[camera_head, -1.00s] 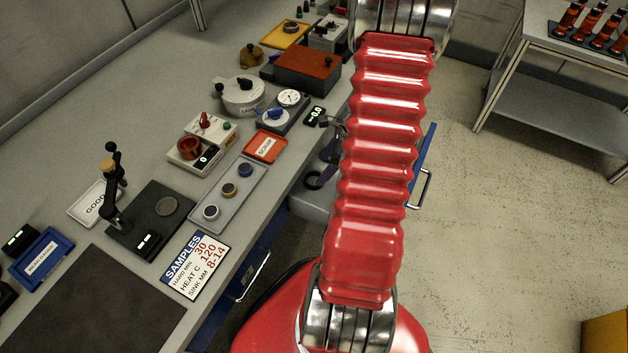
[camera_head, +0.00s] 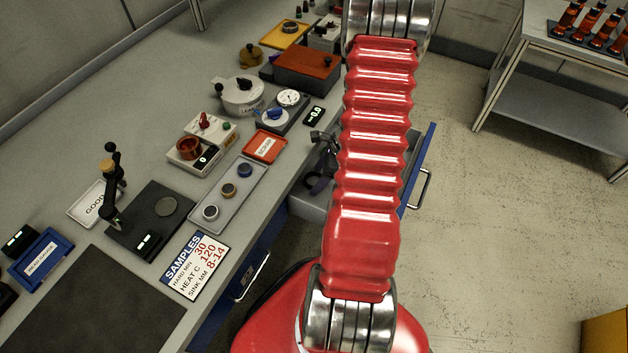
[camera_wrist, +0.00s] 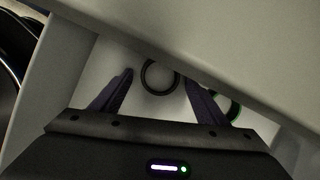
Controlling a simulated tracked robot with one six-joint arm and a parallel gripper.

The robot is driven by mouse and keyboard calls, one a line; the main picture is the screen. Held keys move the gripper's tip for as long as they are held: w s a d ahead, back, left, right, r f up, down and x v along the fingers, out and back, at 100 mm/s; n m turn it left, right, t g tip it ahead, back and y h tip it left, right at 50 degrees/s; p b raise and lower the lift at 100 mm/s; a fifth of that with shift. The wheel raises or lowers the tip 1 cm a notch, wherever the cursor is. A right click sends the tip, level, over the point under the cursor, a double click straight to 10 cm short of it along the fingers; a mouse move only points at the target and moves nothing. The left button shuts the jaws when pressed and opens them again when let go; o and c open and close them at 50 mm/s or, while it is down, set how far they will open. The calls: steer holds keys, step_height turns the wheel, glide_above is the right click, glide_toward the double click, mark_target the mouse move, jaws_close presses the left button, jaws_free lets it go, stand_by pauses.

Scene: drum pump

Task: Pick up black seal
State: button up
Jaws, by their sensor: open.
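In the wrist view a black ring-shaped seal (camera_wrist: 143,84) lies on the pale floor of an open drawer. My gripper (camera_wrist: 158,79) is open, and the seal appears between its two fingertips. I cannot tell how far the fingers are above it. A second dark ring with a green edge (camera_wrist: 236,106) lies to the right, partly hidden behind the right finger. In the head view my gripper is at the bench's right edge, by the open drawer (camera_head: 307,207), mostly hidden by my arm.
The bench edge (camera_wrist: 225,50) overhangs the drawer close to the fingertips in the wrist view. In the head view the bench holds a grey sample tray (camera_head: 222,204), a red scrap tray (camera_head: 264,146) and several instruments.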

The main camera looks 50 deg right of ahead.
steer(key=shift+w+f, duration=0.1)
stand_by(0.5)
steer(key=c, duration=1.1)
steer(key=shift+d+r, duration=0.25)
steer(key=shift+r, duration=0.3)
step_height(320, 180, up, 5)
steer(key=shift+r, duration=0.1)
steer(key=s+d, duration=0.2)
steer(key=d, duration=0.4)
steer(key=s+d, duration=0.2)
steer(key=d, duration=0.4)
steer(key=s+d, duration=0.2)
steer(key=d, duration=0.4)
steer(key=shift+d+r, duration=0.25)
steer(key=shift+r, duration=0.1)
steer(key=shift+r, duration=0.15)
steer(key=shift+r, duration=1.4)
